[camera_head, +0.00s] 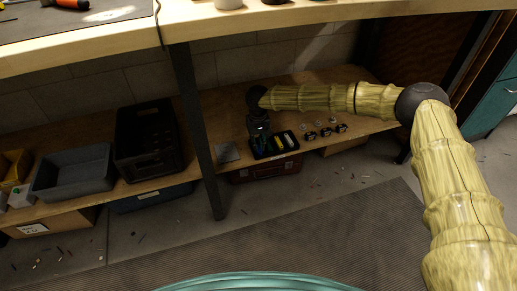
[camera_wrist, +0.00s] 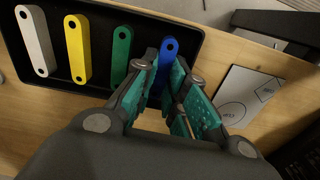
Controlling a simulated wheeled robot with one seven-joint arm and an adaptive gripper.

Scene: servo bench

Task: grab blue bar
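The blue bar (camera_wrist: 168,58) lies at the right end of a row of bars in a black tray (camera_wrist: 196,36), in the wrist view. My gripper (camera_wrist: 165,66) is over the tray's right part, with one finger on each side of the blue bar. The fingers are close to its sides and hide its lower end. I cannot tell whether they press on it. In the head view my gripper (camera_head: 259,126) points down at the left part of the tray (camera_head: 292,150); the blue bar is hard to make out there.
Green (camera_wrist: 121,54), yellow (camera_wrist: 77,48) and white (camera_wrist: 35,40) bars lie left of the blue one, the green one near my left finger. A marked plate (camera_wrist: 247,94) lies right of the tray. A dark crate (camera_head: 147,140) and table leg (camera_head: 196,130) stand to the left.

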